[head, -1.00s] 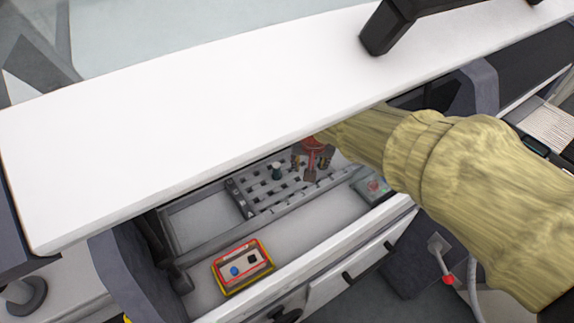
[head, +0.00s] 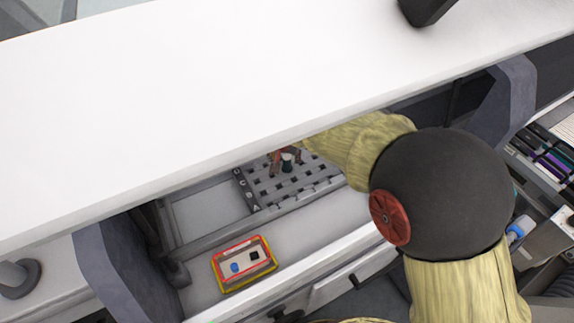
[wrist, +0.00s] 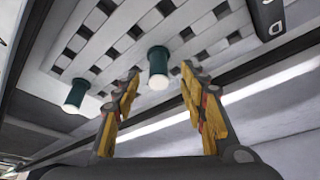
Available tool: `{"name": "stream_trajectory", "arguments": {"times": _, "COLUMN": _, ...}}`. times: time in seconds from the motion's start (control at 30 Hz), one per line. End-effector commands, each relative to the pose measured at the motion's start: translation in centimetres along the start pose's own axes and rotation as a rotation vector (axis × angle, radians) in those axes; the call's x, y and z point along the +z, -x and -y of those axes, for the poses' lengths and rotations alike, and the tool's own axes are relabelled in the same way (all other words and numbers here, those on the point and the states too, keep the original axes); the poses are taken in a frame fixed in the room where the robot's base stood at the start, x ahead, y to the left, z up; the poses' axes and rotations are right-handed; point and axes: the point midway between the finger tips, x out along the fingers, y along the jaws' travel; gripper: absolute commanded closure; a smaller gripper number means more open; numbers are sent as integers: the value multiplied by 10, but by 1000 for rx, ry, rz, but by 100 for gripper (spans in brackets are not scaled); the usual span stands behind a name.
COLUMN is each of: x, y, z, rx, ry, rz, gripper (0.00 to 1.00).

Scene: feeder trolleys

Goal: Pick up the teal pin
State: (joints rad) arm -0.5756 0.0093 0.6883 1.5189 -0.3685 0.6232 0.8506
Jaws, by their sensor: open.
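A teal pin (wrist: 158,68) with a pale end stands in the slotted grey rack (wrist: 93,38) in the wrist view. It appears between the tips of my open gripper (wrist: 160,72), with a gap on each side. Whether it is fully between the fingers in depth is unclear. A second teal pin (wrist: 75,96) stands to the left, outside the fingers. In the head view, my gripper (head: 286,158) is over the rack (head: 265,192), beside one dark teal pin (head: 287,166). The shelf edge and my arm hide part of the rack there.
A wide white shelf (head: 180,120) overhangs the rack, leaving little height. A yellow-and-red box with buttons (head: 244,264) sits on the tray in front. An empty bay (head: 208,215) lies left of the rack. Dark uprights (head: 130,262) stand at the trolley's sides.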

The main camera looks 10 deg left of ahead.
Motion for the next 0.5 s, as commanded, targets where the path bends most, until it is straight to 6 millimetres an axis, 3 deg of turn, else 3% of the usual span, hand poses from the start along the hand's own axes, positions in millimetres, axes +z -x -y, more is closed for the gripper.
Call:
{"name": "stream_trajectory", "arguments": {"times": 0.1, "x": 1, "y": -23, "z": -3, "rx": 3, "ry": 0, "rz": 3, "gripper": 58}}
{"name": "stream_trajectory", "arguments": {"times": 0.2, "x": 0, "y": -32, "z": -2, "rx": 2, "ry": 0, "rz": 2, "gripper": 58}}
{"name": "stream_trajectory", "arguments": {"times": 0.5, "x": -1, "y": -32, "z": -2, "rx": 1, "ry": 0, "rz": 1, "gripper": 61}}
